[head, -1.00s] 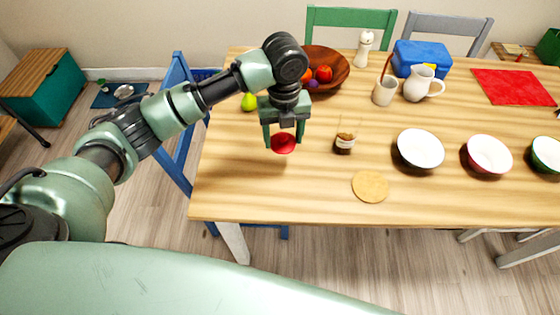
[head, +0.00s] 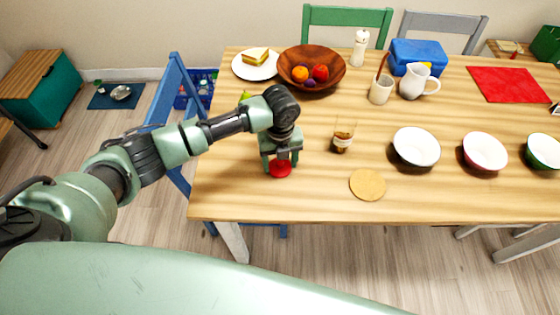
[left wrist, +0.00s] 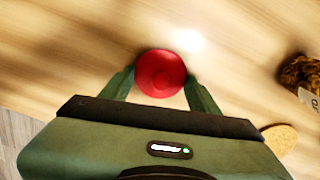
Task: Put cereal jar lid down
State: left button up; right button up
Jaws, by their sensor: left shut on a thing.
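My left gripper (head: 280,163) is shut on a round red lid (head: 281,170), low over the left front part of the wooden table. In the left wrist view the red lid (left wrist: 161,73) sits between the two fingertips. I cannot tell whether the lid touches the tabletop. A glass jar (head: 343,137) with brown contents and a pale label stands upright to the right of the gripper, apart from it. The jar's dark contents and label also show at the right edge of the left wrist view (left wrist: 302,78). My right gripper is not in view.
A round cork mat (head: 368,184) lies near the front edge. Several bowls, including a white one (head: 416,146), stand to the right. A wooden fruit bowl (head: 290,62) and a sandwich plate (head: 243,72) are behind. Bare table (head: 227,190) lies left of the gripper.

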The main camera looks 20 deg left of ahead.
aim_at(280, 163)
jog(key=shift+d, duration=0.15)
pick_arm(q)
jog(key=shift+f, duration=0.15)
jog(key=o, duration=1.3)
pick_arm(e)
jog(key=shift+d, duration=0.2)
pick_arm(q)
notch_tip(280, 163, up, 12)
jog(key=shift+r+b, duration=0.2)
jog(key=shift+b, duration=0.1)
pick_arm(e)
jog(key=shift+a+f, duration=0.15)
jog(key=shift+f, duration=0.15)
